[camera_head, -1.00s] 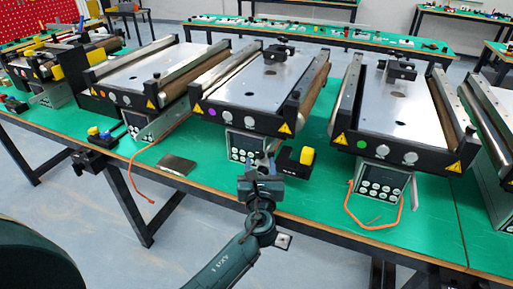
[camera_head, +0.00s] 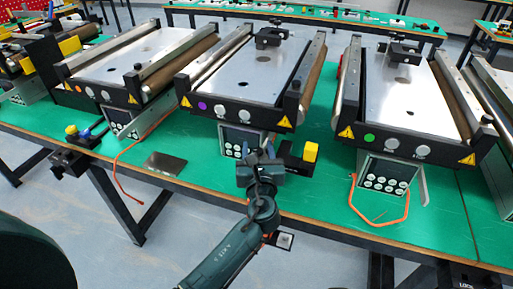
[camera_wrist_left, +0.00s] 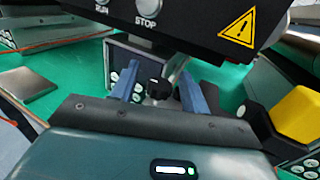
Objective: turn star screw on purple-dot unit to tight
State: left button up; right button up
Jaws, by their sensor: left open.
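The purple-dot unit is a mini conveyor (camera_head: 240,110) in the middle of the bench, with a purple dot (camera_head: 203,105) at the left of its black front face. A black star screw (camera_wrist_left: 158,88) shows beneath this front face in the left wrist view; my gripper hides it in the head view. My left gripper (camera_head: 262,157) is in front of the unit, below its front face. In the left wrist view its two blue fingers (camera_wrist_left: 159,92) are open, one on each side of the screw. Contact cannot be told. My right gripper is not in view.
A yellow-and-black block (camera_head: 309,152) sits close to the right of my left gripper. The front face (camera_wrist_left: 180,22) overhangs the fingers. A green-dot conveyor (camera_head: 400,140) stands to the right, with an orange cable (camera_head: 352,205). A flat grey plate (camera_head: 165,163) lies to the left.

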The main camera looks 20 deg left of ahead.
pick_arm(q)
jog(key=c, duration=1)
